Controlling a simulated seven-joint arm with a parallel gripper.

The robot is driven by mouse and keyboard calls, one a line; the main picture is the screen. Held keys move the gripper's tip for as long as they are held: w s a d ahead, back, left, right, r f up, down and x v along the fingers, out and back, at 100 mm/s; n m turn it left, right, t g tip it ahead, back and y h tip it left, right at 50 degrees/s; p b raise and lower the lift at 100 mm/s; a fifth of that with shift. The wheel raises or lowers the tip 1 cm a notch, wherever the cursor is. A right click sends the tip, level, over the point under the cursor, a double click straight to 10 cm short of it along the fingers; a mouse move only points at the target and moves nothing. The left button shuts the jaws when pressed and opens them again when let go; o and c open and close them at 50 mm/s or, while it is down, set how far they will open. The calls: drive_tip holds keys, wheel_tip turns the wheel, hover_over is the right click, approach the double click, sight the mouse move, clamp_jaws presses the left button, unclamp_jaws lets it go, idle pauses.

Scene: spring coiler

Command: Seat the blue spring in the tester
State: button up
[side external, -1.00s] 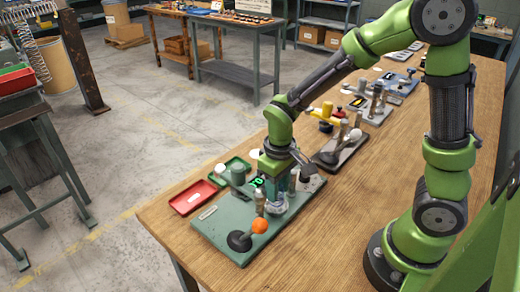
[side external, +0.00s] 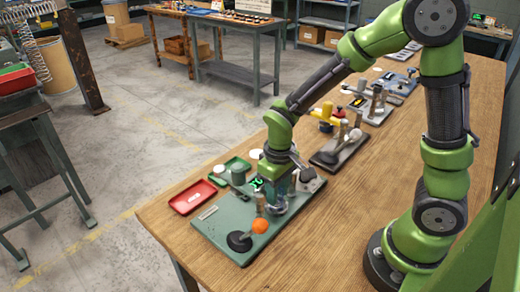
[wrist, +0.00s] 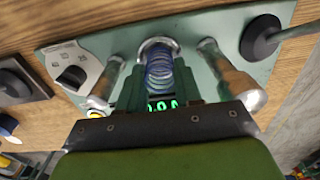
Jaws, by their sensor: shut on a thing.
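The blue spring (wrist: 160,66) stands in my gripper (wrist: 158,82) in the wrist view, with its coils showing between the jaws. My gripper is shut on it. The spring's far end is at the round metal seat (wrist: 154,43) of the tester; I cannot tell whether it touches. The tester has a green base plate (side external: 215,222), two metal posts, a lever with an orange knob (side external: 260,226) and a green-lit display (wrist: 162,105). In the side view my gripper (side external: 277,204) is low over the plate, and the spring is mostly hidden there.
A post (wrist: 228,72) stands close on each side of my gripper. A red tray (side external: 192,197) and a green tray (side external: 230,171) lie beside the plate. Other testers stand farther along the wooden bench (side external: 330,225). The bench's near right part is clear.

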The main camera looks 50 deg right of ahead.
idle(0.4)
drive_tip(key=o, duration=1.2)
drive_tip(key=shift+r, duration=4.4)
